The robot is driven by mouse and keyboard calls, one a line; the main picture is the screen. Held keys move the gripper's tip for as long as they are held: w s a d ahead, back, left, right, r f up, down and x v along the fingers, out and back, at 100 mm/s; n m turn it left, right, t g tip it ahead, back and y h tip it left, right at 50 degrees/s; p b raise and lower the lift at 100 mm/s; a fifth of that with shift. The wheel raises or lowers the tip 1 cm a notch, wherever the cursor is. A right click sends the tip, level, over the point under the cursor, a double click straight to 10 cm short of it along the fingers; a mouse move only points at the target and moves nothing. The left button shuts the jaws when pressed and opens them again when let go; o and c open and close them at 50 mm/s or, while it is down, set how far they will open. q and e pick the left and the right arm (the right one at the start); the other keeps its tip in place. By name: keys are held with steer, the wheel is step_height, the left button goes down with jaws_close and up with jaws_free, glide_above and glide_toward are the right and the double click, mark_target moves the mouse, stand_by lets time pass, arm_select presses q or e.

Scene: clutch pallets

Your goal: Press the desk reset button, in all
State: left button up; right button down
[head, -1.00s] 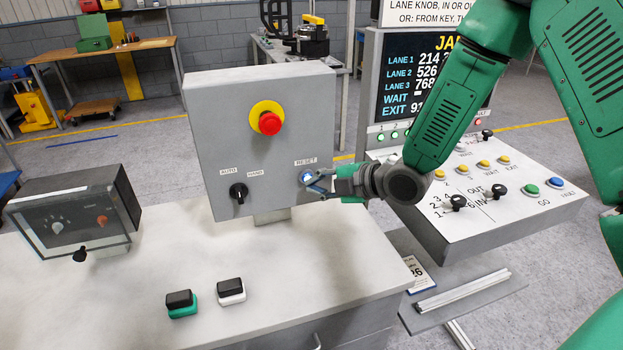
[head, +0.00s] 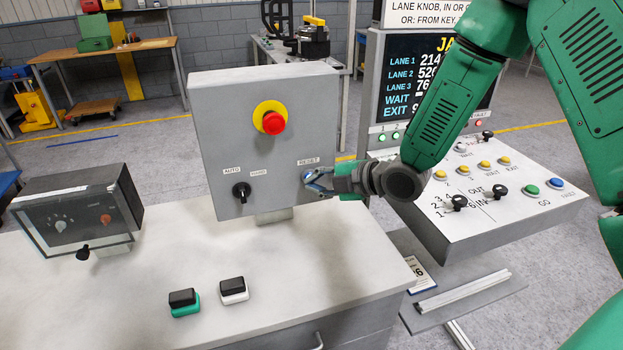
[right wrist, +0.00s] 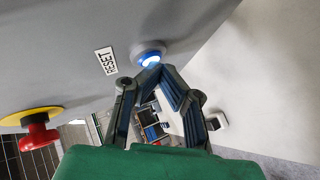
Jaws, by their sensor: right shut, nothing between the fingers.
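The blue reset button (head: 306,177) sits low on the right of the grey box face, under a RESET label (head: 308,161). In the right wrist view the button (right wrist: 150,56) shows a lit, whitish centre, with the RESET label (right wrist: 106,60) beside it. My right gripper (head: 318,182) is shut and empty, with its fingertips at the button. In the right wrist view the fingertips (right wrist: 150,72) overlap the button's lower edge; I cannot tell whether they press it in. My left gripper is not in view.
The grey box (head: 225,120) also carries a red emergency knob (head: 273,123) on yellow and a black AUTO/HAND selector (head: 241,191). A covered dial box (head: 80,215) and two small rocker blocks (head: 184,302) are on the desk (head: 120,300). A sloped console (head: 490,215) stands right.

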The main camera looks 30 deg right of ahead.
steer(key=shift+w+a+r, duration=0.1)
steer(key=shift+w+a, duration=0.1)
steer(key=shift+a, duration=0.05)
steer(key=shift+d, duration=0.4)
steer(key=shift+s, duration=0.15)
steer(key=shift+s+a, duration=0.35)
steer(key=shift+s, duration=0.4)
steer(key=shift+s+a, duration=0.2)
steer(key=shift+s, duration=0.6)
steer(key=shift+s+a, duration=0.15)
steer(key=shift+s, duration=0.65)
steer(key=shift+s+a, duration=0.2)
steer(key=shift+s, duration=0.6)
